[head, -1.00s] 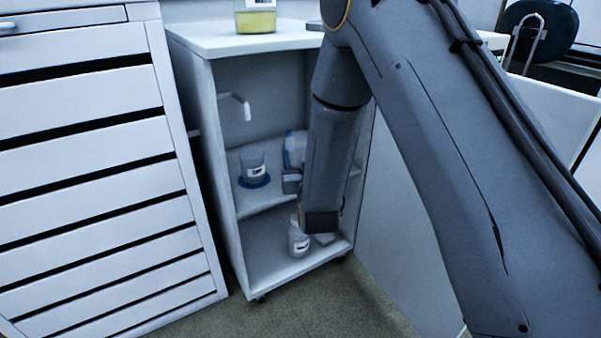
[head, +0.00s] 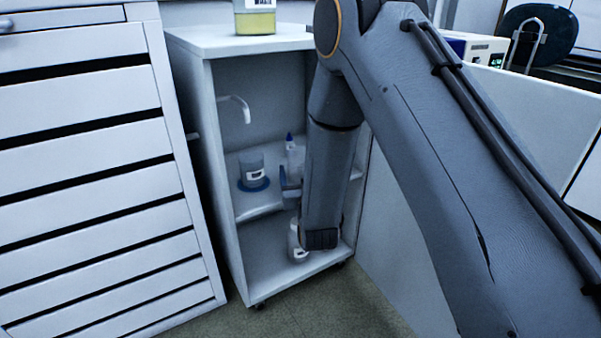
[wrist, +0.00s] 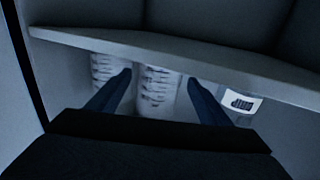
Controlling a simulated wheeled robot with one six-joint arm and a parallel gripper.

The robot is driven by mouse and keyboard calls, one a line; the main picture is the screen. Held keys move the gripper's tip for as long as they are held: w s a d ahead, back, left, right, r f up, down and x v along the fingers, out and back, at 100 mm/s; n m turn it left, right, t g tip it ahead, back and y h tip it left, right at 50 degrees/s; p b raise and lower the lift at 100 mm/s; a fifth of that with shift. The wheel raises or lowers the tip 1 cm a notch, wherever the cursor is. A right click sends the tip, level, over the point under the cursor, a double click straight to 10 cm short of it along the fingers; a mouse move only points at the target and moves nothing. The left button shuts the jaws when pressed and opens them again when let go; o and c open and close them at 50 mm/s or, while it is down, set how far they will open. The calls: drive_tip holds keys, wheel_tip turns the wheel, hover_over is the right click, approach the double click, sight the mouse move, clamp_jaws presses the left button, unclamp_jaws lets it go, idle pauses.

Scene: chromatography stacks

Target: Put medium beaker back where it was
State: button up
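A clear beaker with a white label (head: 252,168) stands upright on a blue round mat (head: 254,185) on the cabinet's middle shelf (head: 262,207). I cannot tell from its size whether it is the medium one. My gripper is mostly hidden behind my arm in the head view. In the wrist view my gripper (wrist: 160,82) is open, its two dark blue fingers apart. A pale vessel with dark graduation marks (wrist: 157,92) shows between the fingers, with no clear contact. A second marked vessel (wrist: 106,72) shows to its left, partly behind the left finger.
A blue-tipped bottle (head: 294,158) stands right of the beaker, partly behind my arm. A white bottle (head: 297,243) is on the lower shelf. A yellow-filled container (head: 255,18) is on the cabinet top (head: 205,38). A shelf edge (wrist: 180,56) crosses the wrist view.

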drive_tip(key=shift+r, duration=0.1)
drive_tip(key=p+v, duration=0.3)
drive_tip(key=v, duration=0.9)
drive_tip(key=s+a+r+n+g, duration=0.1)
drive_tip(key=s+a+r+g, duration=0.3)
drive_tip(key=s+a+g, duration=0.45)
drive_tip(key=s+d+r+n+g, duration=0.1)
drive_tip(key=s+d+r+g, duration=0.1)
drive_tip(key=s, duration=0.6)
drive_tip(key=s+d+r+n+g+h, duration=0.1)
drive_tip(key=s+d+r+g, duration=0.2)
drive_tip(key=s, duration=0.5)
drive_tip(key=s+d+r+g+h, duration=0.1)
drive_tip(key=s+d+g, duration=0.3)
drive_tip(key=s, duration=0.5)
drive_tip(key=shift+r+n, duration=0.4)
drive_tip(key=shift+r, duration=0.35)
